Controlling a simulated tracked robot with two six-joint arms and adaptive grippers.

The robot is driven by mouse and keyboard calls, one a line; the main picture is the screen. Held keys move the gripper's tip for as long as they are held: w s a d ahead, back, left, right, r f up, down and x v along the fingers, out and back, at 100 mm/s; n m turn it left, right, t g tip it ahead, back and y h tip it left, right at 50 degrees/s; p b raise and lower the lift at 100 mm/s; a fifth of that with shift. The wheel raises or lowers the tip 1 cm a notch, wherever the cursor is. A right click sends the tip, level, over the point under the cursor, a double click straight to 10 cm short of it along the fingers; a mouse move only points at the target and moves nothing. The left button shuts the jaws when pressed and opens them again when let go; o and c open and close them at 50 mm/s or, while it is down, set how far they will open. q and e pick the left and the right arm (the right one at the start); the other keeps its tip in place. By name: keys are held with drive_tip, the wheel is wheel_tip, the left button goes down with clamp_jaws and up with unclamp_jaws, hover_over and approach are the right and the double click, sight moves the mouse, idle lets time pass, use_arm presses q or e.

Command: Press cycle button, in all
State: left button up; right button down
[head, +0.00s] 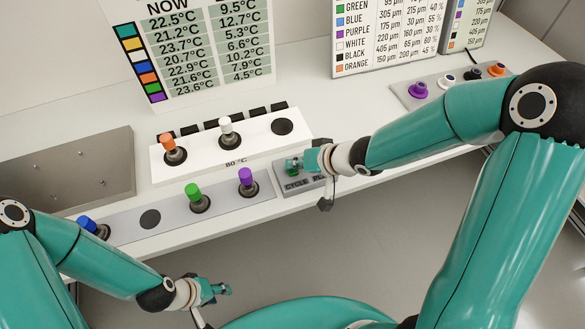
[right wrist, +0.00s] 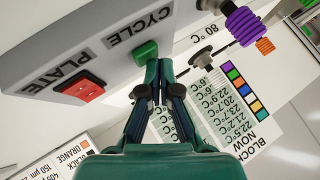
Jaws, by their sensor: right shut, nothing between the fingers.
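The control box (head: 309,187) stands at the front edge of the bench; it also shows in the right wrist view (right wrist: 105,30), with CYCLE and PLATE labels. The green cycle button (right wrist: 146,52) sits by the CYCLE label. The red button (right wrist: 82,88) sits by the PLATE label. My right gripper (head: 292,164) is over the CYCLE end of the box. In the right wrist view its shut, empty fingertips (right wrist: 159,66) are right beside the green button; I cannot tell whether they touch it. My left gripper (head: 221,289) is low in front of the bench, away from everything; its fingers are too small to judge.
A white block (head: 200,160) holds an orange (head: 167,142) and a white plunger (head: 225,124). The front rail (head: 172,224) carries blue (head: 86,223), green (head: 193,191) and purple (head: 246,176) ones. A metal plate (head: 70,170) lies left. Signs (head: 200,50) stand behind.

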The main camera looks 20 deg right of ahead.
sight(295, 171)
drive_tip(key=shift+f, duration=0.35)
drive_tip(key=shift+r, duration=0.1)
idle(0.4)
drive_tip(key=shift+r+p, duration=0.8)
drive_tip(key=shift+p, duration=0.05)
wheel_tip(295, 171, up, 5)
drive_tip(key=p, duration=0.5)
drive_tip(key=shift+p, duration=0.3)
drive_tip(key=shift+d, duration=0.1)
idle(0.3)
